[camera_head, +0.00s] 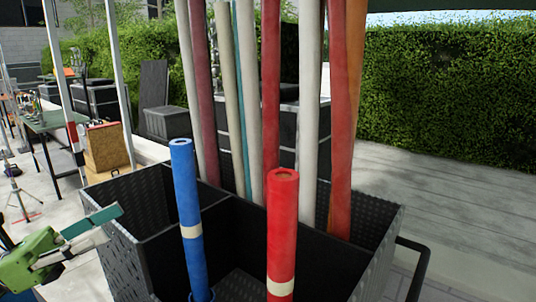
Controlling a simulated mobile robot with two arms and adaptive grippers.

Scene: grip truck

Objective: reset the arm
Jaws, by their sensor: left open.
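My left gripper (88,238) reaches in at the lower left, green with a teal finger. It is open, with nothing seen between its fingers, and shows just left of the black bin. My right gripper is not in view. The black textured bin (122,262) stands in front of me, split by dividers. A blue tube (187,215) with a cream band stands upright in its front left part. A red tube (283,225) with a cream band stands upright to the right of it. Their lower ends are partly hidden.
Several tall white, red, maroon and orange poles (310,110) stand in the bin's rear part. A black handle bar (418,270) juts from its right side. A wooden box (106,147) and a green table (50,119) are farther left. Paving at right (450,200) is clear, before a hedge.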

